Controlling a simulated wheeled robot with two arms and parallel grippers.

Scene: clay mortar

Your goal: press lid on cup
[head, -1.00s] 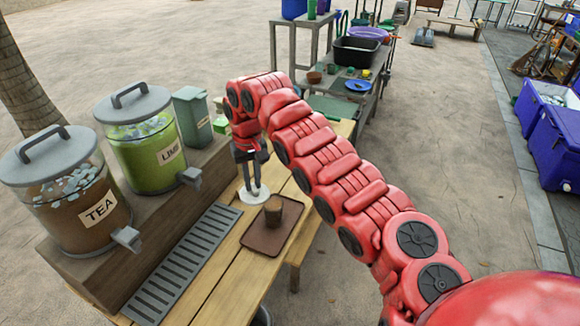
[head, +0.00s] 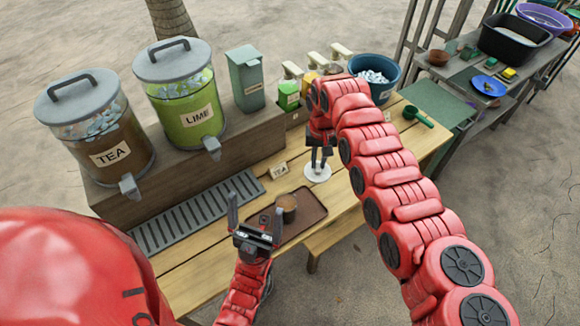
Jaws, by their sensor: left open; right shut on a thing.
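The cup (head: 287,207) is brown, small and upright on a dark brown tray (head: 312,208). The white lid (head: 317,173) is a flat round disc behind and to the right of the cup, apart from it. My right gripper (head: 319,162) points down and is shut on the lid from above. My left gripper (head: 256,207) is open and empty, its fingers pointing up in the picture. It is in front of the tray's left part, just left of the cup. Its right finger shows close to the cup; I cannot tell whether they touch.
Tea (head: 98,140) and lime (head: 180,98) dispensers stand on a wooden riser, with a slotted drip grate (head: 190,220) in front. A blue ice bucket (head: 373,75) and green scoop (head: 419,116) are at the table's far end.

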